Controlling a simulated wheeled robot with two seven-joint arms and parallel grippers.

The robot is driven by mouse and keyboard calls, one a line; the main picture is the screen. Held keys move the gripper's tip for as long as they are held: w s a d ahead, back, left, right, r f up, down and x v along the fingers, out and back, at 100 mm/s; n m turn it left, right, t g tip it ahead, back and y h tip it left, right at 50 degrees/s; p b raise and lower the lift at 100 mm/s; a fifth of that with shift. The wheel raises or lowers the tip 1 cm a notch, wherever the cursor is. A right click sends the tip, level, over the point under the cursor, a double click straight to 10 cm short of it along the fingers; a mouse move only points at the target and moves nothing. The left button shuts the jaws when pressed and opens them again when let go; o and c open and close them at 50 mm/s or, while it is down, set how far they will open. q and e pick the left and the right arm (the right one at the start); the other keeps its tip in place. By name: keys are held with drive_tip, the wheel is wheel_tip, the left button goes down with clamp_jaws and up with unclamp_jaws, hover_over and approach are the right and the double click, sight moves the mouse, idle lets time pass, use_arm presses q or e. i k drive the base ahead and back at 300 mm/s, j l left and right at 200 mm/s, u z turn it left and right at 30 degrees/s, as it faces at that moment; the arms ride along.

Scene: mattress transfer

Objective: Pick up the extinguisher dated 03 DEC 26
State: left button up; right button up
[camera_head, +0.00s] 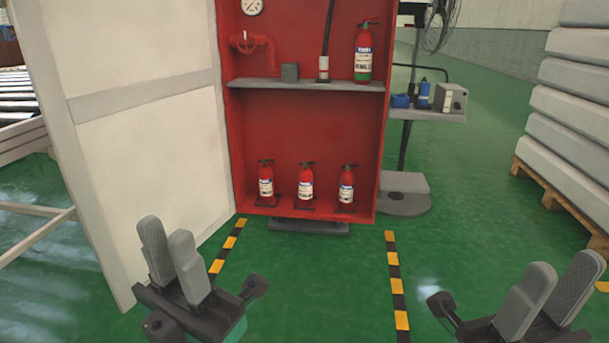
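A red cabinet (308,120) stands open ahead of me. On its floor three small red extinguishers stand upright in a row: left (266,187), middle (306,188) and right (346,191). A larger red extinguisher (363,61) stands on the upper shelf (305,85) at the right. All have pale labels, but the dates are too small to read. My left gripper (168,248) is low in front of the cabinet door, its fingers apart and empty. My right gripper (561,282) is at the lower right, its fingers apart and empty. Both are well short of the extinguishers.
The white cabinet door (140,130) stands open at the left. A hose and a red valve (248,43) are in the upper part. A small side shelf (428,115) holds tools. Stacked mattresses (570,110) stand on a pallet at the right. Green floor between striped tapes is clear.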

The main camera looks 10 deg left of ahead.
sight(306, 175)
drive_tip(key=i+j+z, duration=0.35)
drive_tip(key=i+j, duration=0.15)
drive_tip(key=i, duration=0.3)
drive_tip(key=i+j+z, duration=0.35)
drive_tip(key=i+j, duration=0.35)
drive_tip(key=i+j+z, duration=0.35)
drive_tip(key=i+j, duration=0.25)
drive_tip(key=j, duration=0.3)
